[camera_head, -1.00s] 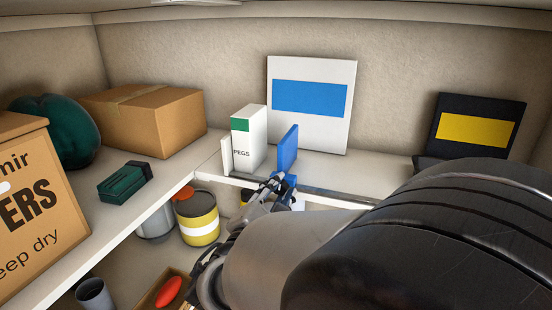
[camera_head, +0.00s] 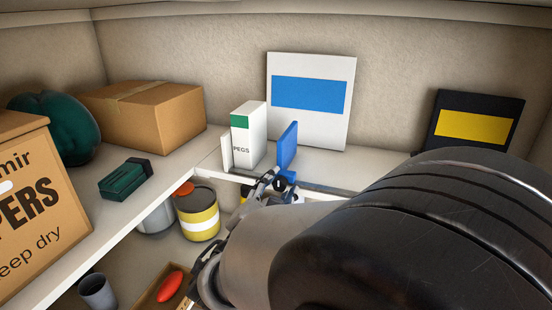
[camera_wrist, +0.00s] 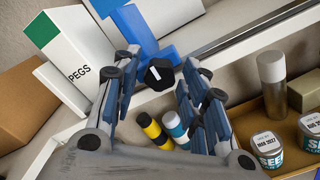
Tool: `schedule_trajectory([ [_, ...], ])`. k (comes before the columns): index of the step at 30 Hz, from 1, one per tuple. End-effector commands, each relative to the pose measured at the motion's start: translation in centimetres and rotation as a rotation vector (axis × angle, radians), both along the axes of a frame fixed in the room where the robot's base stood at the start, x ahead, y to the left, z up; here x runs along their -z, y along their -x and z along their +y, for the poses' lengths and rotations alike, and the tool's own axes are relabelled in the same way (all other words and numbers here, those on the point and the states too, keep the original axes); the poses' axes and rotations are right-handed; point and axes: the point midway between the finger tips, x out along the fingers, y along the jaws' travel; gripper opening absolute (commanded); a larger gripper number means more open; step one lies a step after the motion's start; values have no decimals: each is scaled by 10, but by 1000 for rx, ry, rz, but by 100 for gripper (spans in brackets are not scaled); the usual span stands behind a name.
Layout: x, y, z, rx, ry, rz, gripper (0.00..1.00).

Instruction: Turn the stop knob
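The stop knob (camera_wrist: 160,74) is black with a white pointer mark and sits at the front of a blue upright unit (camera_wrist: 128,30) on the shelf edge. In the head view the blue unit (camera_head: 288,146) stands beside the white PEGS box, and a small dark part that looks like the knob (camera_head: 281,184) shows below it. My gripper (camera_wrist: 160,62) is open, with one finger on each side of the knob and visible gaps between. Whether the fingertips reach around it in depth is unclear. In the head view my gripper (camera_head: 272,187) is partly hidden by my arm.
The PEGS box (camera_wrist: 78,60) stands close left of the blue unit. Below are a yellow can (camera_head: 197,215), small bottles (camera_wrist: 155,132) and a tray of jars (camera_wrist: 295,122). A white panel (camera_head: 311,128) leans at the back. The shelf right of the unit is fairly clear.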

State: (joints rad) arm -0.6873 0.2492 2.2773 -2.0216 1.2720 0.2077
Motion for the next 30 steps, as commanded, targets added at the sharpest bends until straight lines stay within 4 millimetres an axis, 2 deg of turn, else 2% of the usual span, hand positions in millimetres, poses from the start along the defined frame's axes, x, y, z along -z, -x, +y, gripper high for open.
schedule_trajectory([
  [6,0,4,2,-2,-2,-1,40],
  [21,0,50,19,-3,-3,-1,40],
  [30,0,57,21,0,-1,0,40],
])
